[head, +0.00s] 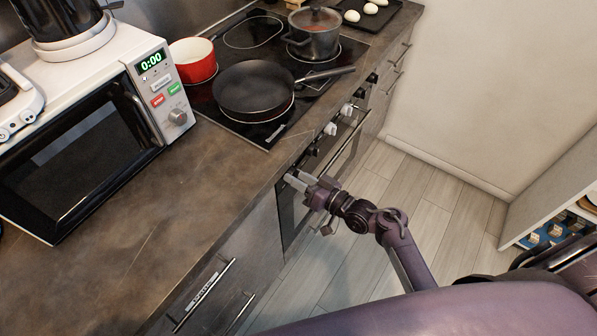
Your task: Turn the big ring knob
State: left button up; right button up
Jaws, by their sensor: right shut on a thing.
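The stove (250,125) has a row of knobs along its front panel, some white like this white knob (331,128) and some black. My right gripper (293,180) is at the near end of this row, against the front panel. Its fingers are shut on a knob there, which is mostly hidden by the fingers. I cannot read any marking that tells which knob is the big ring knob. My left gripper is not in view.
A frying pan (254,90), a red pot (194,60) and a grey pot with a lid (314,36) stand on the stove. The oven handle (340,146) juts out below the knobs. A microwave (85,130) stands at left. The floor (400,190) at right is clear.

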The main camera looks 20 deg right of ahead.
jog(key=m+p, duration=0.2)
jog(key=m, duration=0.2)
jog(key=shift+r+p, duration=0.2)
jog(key=shift+p, duration=0.2)
jog(key=shift+m+g+y+p, duration=0.3)
jog(key=shift+m+p, duration=0.65)
jog(key=shift+m, duration=1.45)
jog(key=shift+f, duration=0.1)
jog(key=o, duration=1)
jog(key=shift+c, duration=0.2)
jog(key=v, duration=0.7)
jog(key=shift+s+d, duration=0.25)
jog(key=shift+d, duration=0.05)
